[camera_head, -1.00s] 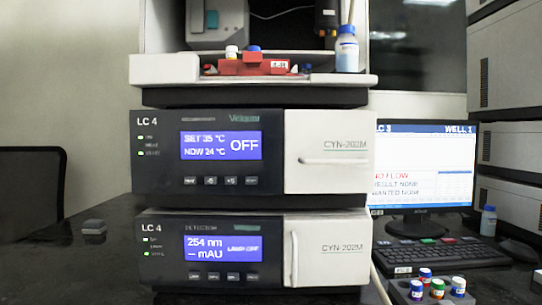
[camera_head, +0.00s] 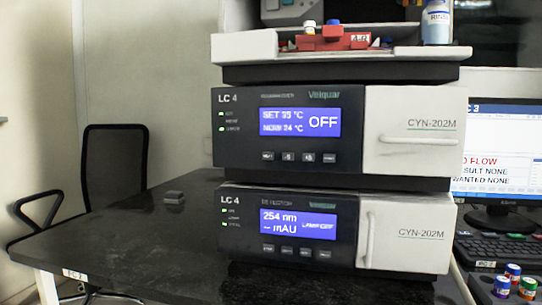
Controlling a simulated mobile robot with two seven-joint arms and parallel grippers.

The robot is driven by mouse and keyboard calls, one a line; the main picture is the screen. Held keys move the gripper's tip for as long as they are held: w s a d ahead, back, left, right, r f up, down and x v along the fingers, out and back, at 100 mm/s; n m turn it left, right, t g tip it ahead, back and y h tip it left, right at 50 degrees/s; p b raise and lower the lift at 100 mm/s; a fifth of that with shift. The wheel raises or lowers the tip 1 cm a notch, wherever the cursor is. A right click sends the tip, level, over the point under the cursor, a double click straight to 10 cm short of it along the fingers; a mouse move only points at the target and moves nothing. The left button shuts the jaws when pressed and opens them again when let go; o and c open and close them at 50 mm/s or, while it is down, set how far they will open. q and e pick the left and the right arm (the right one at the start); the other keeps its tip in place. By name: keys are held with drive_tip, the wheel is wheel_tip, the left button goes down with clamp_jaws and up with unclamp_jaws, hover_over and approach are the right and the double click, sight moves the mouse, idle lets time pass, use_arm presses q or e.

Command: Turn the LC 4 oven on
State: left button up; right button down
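The LC 4 oven (camera_head: 240,140) is the upper boxed unit of the stack, with a dark front on the left and a white door on the right. Its blue display (camera_head: 299,122) reads SET 35 °C, NOW 24 °C and OFF in large letters. A row of small dark buttons (camera_head: 298,157) lies below the display. Green lights glow at its left edge. The LC 4 detector (camera_head: 240,240) stands under it, its display showing 254 nm, mAU and what looks like LAMP OFF. Neither of my grippers shows in the view.
A tray unit (camera_head: 240,47) on top of the oven holds a red vial rack (camera_head: 330,40) and a rinse bottle (camera_head: 436,22). A monitor (camera_head: 500,150), keyboard (camera_head: 505,247) and capped vials (camera_head: 513,272) are at right. The black bench (camera_head: 140,235) is mostly clear at left; a chair (camera_head: 115,165) stands behind.

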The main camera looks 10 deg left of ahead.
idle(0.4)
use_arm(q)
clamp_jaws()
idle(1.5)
